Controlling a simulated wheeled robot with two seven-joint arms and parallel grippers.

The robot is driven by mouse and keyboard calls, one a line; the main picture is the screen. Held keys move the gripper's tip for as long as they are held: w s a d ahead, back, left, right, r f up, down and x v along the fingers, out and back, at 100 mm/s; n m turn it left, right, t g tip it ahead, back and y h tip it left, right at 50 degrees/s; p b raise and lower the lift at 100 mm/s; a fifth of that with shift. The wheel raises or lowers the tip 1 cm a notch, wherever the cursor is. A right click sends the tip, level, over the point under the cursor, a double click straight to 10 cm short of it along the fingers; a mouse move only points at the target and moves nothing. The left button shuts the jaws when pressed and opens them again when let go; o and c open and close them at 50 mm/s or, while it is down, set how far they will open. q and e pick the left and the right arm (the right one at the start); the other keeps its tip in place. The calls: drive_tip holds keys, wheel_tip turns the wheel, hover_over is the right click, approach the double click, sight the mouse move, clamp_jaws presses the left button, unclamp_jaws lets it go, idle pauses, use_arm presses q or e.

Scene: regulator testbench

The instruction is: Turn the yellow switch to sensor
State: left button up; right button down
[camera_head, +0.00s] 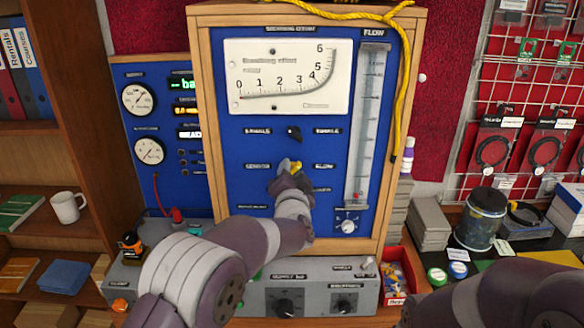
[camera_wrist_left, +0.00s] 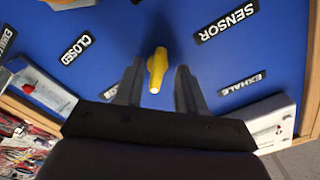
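In the left wrist view, the yellow switch (camera_wrist_left: 157,70) lies between the two fingers of my left gripper (camera_wrist_left: 159,72). The fingers are open, with a visible gap on each side of the switch. The SENSOR label (camera_wrist_left: 226,22) shows at upper right there. My right gripper is out of view.
A black knob (camera_head: 294,133) sits above the switch, and a flow tube (camera_head: 366,120) runs down the panel's right side. A yellow rope (camera_head: 398,90) hangs over the wooden frame. A grey box with knobs (camera_head: 310,285) stands below. A mug (camera_head: 67,206) is on the left shelf.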

use_arm(q)
drive_tip(key=shift+w+d, duration=0.1)
drive_tip(key=shift+d, duration=0.25)
drive_tip(key=shift+a, duration=0.1)
clamp_jaws()
drive_tip(key=shift+f, duration=0.1)
drive_tip(key=n+b, duration=0.2)
drive_tip(key=n, duration=0.1)
drive_tip(key=shift+f, duration=0.1)
drive_tip(key=n+b, duration=0.4)
drive_tip(key=n, duration=0.1)
drive_tip(key=shift+a, duration=0.15)
drive_tip(key=n+b, duration=0.3)
drive_tip(key=n, duration=0.2)
drive_tip(key=shift+f+n, duration=0.1)
drive_tip(key=shift+n, duration=0.3)
drive_tip(key=shift+a+n+b, duration=0.1)
drive_tip(key=shift+n+b, duration=1.05)
drive_tip(key=shift+n, duration=1.05)
